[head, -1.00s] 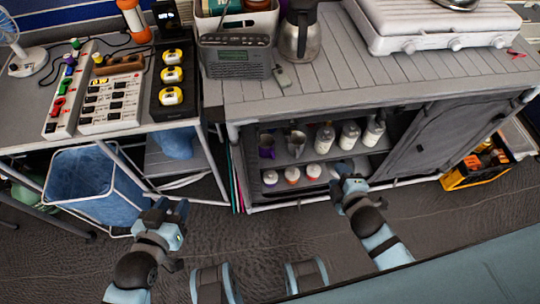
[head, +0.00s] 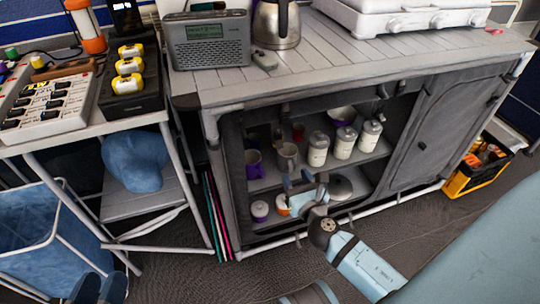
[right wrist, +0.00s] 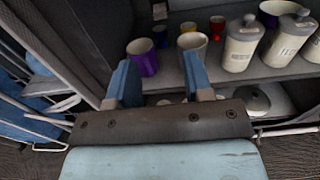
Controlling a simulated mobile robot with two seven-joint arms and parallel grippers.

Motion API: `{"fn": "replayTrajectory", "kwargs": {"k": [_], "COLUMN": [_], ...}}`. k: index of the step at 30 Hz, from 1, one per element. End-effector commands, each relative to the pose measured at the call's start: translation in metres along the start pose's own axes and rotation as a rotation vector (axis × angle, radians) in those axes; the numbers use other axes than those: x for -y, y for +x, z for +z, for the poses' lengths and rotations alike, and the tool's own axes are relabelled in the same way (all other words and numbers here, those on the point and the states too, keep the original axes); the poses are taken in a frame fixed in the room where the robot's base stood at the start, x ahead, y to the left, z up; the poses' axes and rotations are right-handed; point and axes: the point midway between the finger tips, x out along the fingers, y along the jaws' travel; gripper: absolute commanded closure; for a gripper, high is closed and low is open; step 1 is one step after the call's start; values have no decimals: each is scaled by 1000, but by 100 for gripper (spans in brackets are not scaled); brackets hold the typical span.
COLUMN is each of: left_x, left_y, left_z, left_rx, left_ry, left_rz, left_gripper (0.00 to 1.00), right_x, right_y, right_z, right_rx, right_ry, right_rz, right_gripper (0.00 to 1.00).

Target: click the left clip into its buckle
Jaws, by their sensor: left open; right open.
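Two small dark pieces hang under the worktop's front edge above the open cupboard, a left one (head: 284,108) and a right one (head: 382,91). They are too small to tell as clip or buckle. My right gripper (head: 303,180) is open and empty in front of the cupboard's lower shelf, below both pieces. In the right wrist view its two blue fingers (right wrist: 160,78) stand apart, facing the shelves. My left gripper (head: 98,288) is open and empty at the bottom left, low in front of the blue bin, partly cut off by the frame.
The open cupboard (head: 228,165) holds cups, jars and several white bottles (head: 345,142). A grey door (head: 440,130) closes its right half. A radio (head: 208,40) and kettle (head: 277,24) stand on the worktop. A blue bin (head: 40,228) and an orange crate (head: 478,168) flank the unit.

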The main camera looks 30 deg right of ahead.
Motion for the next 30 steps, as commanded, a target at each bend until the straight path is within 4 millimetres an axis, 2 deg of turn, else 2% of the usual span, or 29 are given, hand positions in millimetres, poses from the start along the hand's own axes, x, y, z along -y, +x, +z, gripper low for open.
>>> {"fn": "replayTrajectory", "kwargs": {"k": [5, 12, 18, 24, 30], "left_x": [0, 4, 8, 10, 10], "left_y": [0, 2, 4, 5, 5], "left_z": [0, 1, 0, -3, -4], "left_rx": [4, -15, -37, -54, -58], "left_ry": [1, 37, 77, 111, 117], "left_rz": [0, -1, -2, -3, -3], "left_gripper": [57, 57, 57, 57, 57], "right_x": [0, 0, 0, 0, 0], "right_y": [26, 78, 113, 131, 135], "right_z": [2, 1, 0, 0, 1], "right_rx": [3, 3, 1, -1, -2], "right_ry": [1, 3, 4, 4, 5], "right_rz": [0, -1, 0, 0, 0], "right_gripper": [53, 53, 53, 53, 53]}}
